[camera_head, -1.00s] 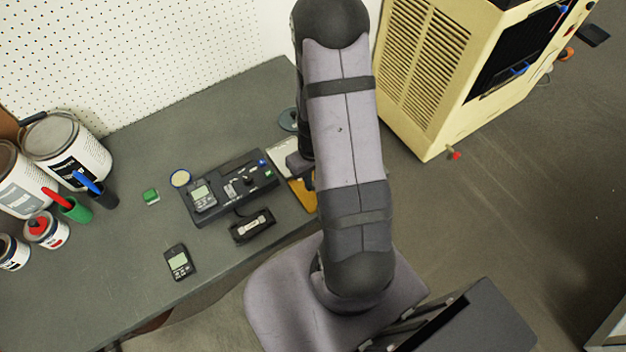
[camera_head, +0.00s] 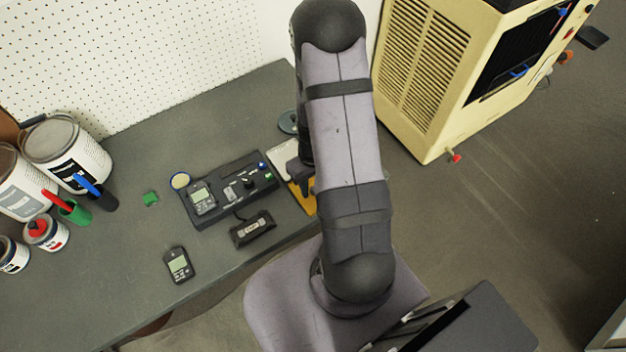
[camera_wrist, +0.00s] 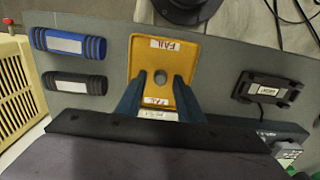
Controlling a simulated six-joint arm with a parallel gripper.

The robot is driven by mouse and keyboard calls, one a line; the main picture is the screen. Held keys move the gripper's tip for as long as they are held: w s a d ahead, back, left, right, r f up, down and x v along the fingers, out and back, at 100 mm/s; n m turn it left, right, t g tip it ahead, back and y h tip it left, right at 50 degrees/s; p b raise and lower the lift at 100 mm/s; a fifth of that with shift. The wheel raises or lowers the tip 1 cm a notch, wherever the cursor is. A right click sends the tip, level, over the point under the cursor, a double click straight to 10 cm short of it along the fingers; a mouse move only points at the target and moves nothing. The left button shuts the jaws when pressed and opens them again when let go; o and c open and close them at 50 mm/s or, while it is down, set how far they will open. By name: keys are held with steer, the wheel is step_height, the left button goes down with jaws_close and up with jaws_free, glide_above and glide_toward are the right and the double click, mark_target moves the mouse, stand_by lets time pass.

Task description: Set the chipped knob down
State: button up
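A yellow tray (camera_wrist: 181,52) with FAIL labels lies on the grey bench; part of it shows in the head view (camera_head: 304,202) beside my arm. A small round grey thing (camera_wrist: 160,78), which looks like the chipped knob, sits near the middle of the tray. Any chip is too small to see. My gripper (camera_wrist: 161,76) is over the tray, its two blue-grey fingers apart on either side of the knob, with a gap visible at each side. In the head view my arm hides most of the gripper and the knob.
A blue cylinder (camera_wrist: 63,43) and a black cylinder (camera_wrist: 74,83) lie to one side of the tray in the wrist view. A black labelled block (camera_wrist: 268,88) lies on the other side. A black fixture panel (camera_head: 214,213), paint cans (camera_head: 66,146) and a handheld meter (camera_head: 179,265) are on the bench.

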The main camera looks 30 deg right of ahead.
step_height(320, 180, up, 12)
steer(key=s+a+r, duration=0.3)
steer(key=a, duration=0.2)
steer(key=s+a+r, duration=0.2)
steer(key=s+a, duration=0.2)
steer(key=a, duration=0.2)
steer(key=shift+a+r+b, duration=0.25)
steer(key=shift+r+b, duration=0.15)
steer(key=shift+w+r, duration=0.1)
stand_by(0.4)
